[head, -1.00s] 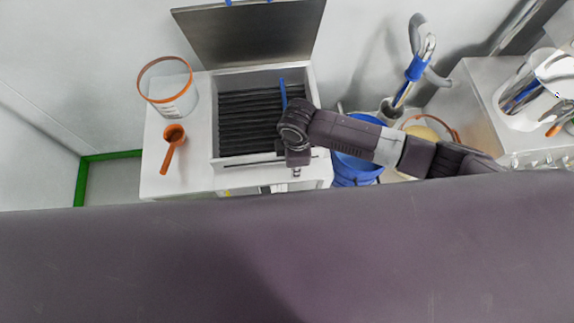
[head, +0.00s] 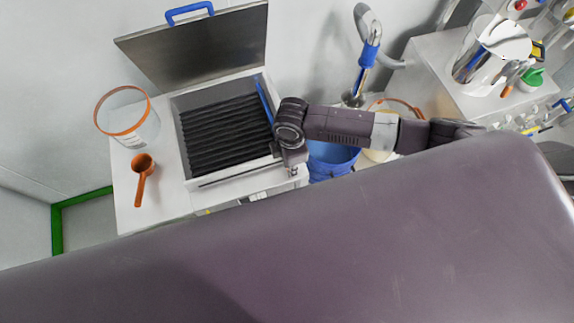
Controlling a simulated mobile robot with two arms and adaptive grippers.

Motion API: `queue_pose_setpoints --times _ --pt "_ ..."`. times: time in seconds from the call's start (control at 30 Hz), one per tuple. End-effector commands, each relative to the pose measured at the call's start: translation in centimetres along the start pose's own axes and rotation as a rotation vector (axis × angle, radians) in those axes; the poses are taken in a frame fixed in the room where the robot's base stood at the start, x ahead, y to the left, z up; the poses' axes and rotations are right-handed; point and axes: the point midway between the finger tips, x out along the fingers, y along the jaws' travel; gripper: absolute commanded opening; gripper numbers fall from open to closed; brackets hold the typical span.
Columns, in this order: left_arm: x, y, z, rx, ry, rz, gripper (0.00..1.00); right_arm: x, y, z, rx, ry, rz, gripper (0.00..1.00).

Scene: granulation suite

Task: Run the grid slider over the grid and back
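The grid (head: 222,134) is a set of dark parallel bars inside a white open box on the white bench. Its metal lid (head: 200,48) with a blue handle stands raised behind it. A blue strip, which looks like the grid slider (head: 265,101), lies at the grid's right edge, partly hidden by my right arm. My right gripper (head: 293,171) is at the box's front right corner, pointing down and seen from above. Its fingers are too small and hidden to tell open from shut. My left gripper is not in view.
A clear tub with an orange rim (head: 123,133) and an orange scoop (head: 142,180) sit left of the box. A blue bucket (head: 331,161) stands to the right. Further right, a counter (head: 440,65) holds a metal container of tools. My large dark body part fills the foreground.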

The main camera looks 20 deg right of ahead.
Motion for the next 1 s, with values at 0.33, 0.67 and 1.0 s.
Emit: queue_pose_setpoints --times 0.33,0.67,1.0 --pt "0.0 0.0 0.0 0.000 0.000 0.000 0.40 0.0 0.1 0.1 0.001 -0.004 0.001 0.38" --pt "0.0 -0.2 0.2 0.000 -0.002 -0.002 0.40 -0.2 0.2 0.1 0.001 -0.003 0.004 0.38" --pt "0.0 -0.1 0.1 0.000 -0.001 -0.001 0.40 -5.8 0.2 0.1 -0.001 -0.001 0.006 0.38"
